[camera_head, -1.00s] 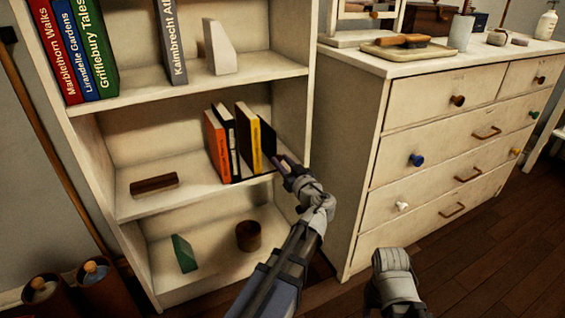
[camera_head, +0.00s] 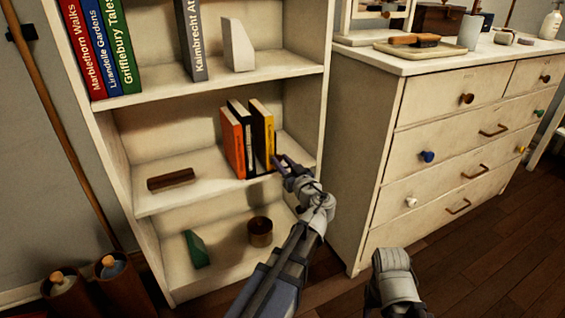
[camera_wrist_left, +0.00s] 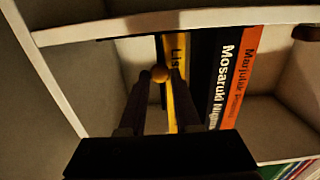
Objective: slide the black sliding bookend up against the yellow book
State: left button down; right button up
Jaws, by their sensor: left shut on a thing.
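The yellow book (camera_head: 263,135) stands upright on the middle shelf, at the right end of a short row. The black sliding bookend is mostly hidden behind my gripper and shows only as a thin dark edge (camera_head: 274,142) close to the yellow book's right side. I cannot tell whether they touch. My left gripper (camera_head: 279,161) is shut on the bookend; a small round yellowish knob (camera_wrist_left: 160,73) shows between its fingertips. My right gripper is out of view.
A black book (camera_head: 242,140) and an orange book (camera_head: 232,145) stand left of the yellow one. A brown block (camera_head: 171,179) lies farther left on the shelf. The shelf's right side wall is close to my left gripper. A white dresser (camera_head: 400,160) stands at right.

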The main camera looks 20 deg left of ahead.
pick_arm(q)
jog(key=c, duration=0.6)
grip_release()
jog(key=shift+c, duration=0.2)
jog(key=v, duration=0.8)
